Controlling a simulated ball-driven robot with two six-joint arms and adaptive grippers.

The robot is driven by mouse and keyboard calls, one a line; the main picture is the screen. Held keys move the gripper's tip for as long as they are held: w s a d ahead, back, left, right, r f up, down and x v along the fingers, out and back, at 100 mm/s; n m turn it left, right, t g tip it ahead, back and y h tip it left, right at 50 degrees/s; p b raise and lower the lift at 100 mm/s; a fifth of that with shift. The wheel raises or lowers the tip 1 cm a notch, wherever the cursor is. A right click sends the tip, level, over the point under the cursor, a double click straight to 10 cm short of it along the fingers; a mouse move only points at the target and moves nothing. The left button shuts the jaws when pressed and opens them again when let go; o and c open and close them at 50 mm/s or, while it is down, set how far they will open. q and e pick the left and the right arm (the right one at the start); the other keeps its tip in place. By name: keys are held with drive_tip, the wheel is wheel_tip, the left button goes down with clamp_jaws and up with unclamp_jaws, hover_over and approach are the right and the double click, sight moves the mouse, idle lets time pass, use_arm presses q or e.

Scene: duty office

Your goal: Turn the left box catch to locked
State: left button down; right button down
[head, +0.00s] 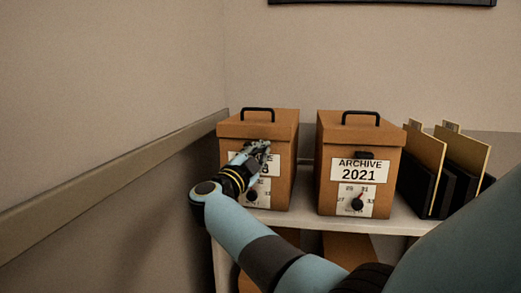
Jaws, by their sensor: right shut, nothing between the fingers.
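The left box (285,165) is an orange-brown archive box with a lid and a black handle on top. It stands on the shelf's left part. My right gripper (262,146) is shut and empty, and it is in front of the upper part of this box's front face. The left box catch is hidden behind the gripper; I cannot tell how it is turned, nor whether the fingers touch the box. The box's label is partly covered. Below it, a dial with a black knob (252,196) shows beside my wrist. My left gripper is not in view.
A second box (328,175), labelled ARCHIVE 2021, stands to the right with a black catch (366,155) lying level and a dial. Black file holders (416,190) with tan folders stand further right. The white shelf (400,222) bears them. A wall with a rail (110,180) borders the left.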

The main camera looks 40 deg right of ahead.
drive_tip(key=m, duration=0.2)
drive_tip(key=f+m+g, duration=0.1)
drive_tip(key=m, duration=0.1)
drive_tip(key=shift+a+y, duration=0.1)
drive_tip(key=shift+y, duration=0.3)
drive_tip(key=m, duration=0.2)
drive_tip(key=f+m+g, duration=0.1)
drive_tip(key=shift+w+a+y, duration=0.1)
drive_tip(key=shift+w+y, duration=0.15)
drive_tip(key=shift+y, duration=0.05)
drive_tip(key=shift+f, duration=0.1)
